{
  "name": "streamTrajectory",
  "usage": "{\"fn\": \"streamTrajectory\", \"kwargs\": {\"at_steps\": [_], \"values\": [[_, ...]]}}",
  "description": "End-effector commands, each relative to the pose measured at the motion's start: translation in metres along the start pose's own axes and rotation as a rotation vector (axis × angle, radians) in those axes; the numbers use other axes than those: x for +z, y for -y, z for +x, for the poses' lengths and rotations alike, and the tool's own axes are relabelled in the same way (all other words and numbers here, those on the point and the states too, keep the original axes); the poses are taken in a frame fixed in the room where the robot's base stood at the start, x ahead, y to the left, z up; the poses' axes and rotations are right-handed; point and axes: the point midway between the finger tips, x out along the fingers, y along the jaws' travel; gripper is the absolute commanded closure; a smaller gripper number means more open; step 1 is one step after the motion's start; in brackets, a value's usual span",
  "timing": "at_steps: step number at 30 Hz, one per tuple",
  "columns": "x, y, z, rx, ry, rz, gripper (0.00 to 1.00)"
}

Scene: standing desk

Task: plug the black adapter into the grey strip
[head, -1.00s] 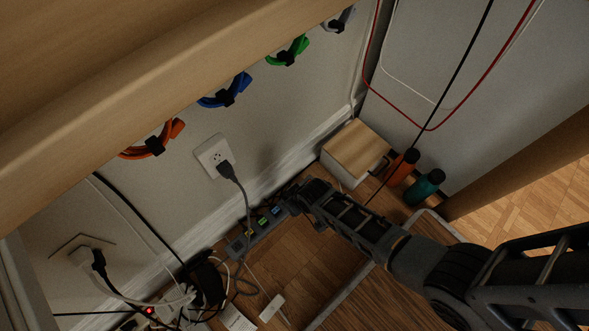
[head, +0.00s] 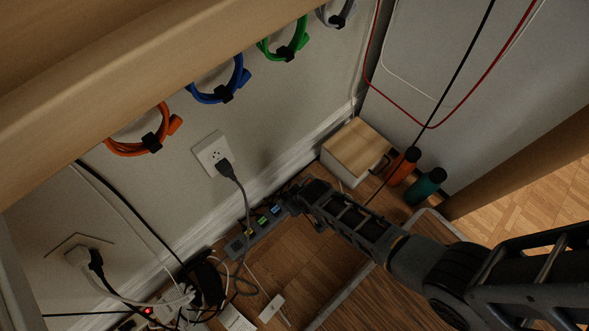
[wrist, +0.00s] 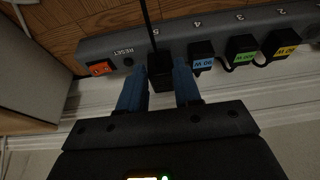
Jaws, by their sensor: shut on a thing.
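The black adapter (wrist: 160,70) is between my gripper's blue fingers (wrist: 166,80) in the wrist view, with a black cord running up from it. My gripper is shut on it, over the grey strip (wrist: 178,38) near the number 5. I cannot tell whether its prongs are in a socket. Right of it on the strip are plugs with blue (wrist: 203,62), green (wrist: 241,56) and yellow (wrist: 282,45) labels. In the head view the grey strip (head: 239,246) lies along the wall, and my gripper (head: 289,203) is at its far end, where my arm hides the adapter.
An orange switch (wrist: 101,68) and a reset button are at the strip's left end. A wood-topped box (head: 357,149), an orange bottle (head: 403,166) and a teal bottle (head: 425,186) stand beyond my gripper. Tangled cables (head: 205,285) lie at lower left. The desk edge (head: 150,75) overhangs.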

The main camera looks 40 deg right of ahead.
Motion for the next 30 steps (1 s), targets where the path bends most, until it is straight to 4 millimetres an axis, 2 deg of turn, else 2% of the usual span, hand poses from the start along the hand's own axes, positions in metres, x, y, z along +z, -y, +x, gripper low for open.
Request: {"fn": "streamTrajectory", "kwargs": {"at_steps": [16, 17, 26, 30], "values": [[0.004, 0.000, 0.013, 0.000, 0.000, 0.000, 1.00], [0.004, 0.000, 0.012, 0.000, 0.000, 0.000, 0.66], [0.004, 0.000, 0.011, 0.000, 0.000, 0.000, 0.37], [0.004, 0.000, 0.011, 0.000, 0.000, 0.000, 0.37]]}}
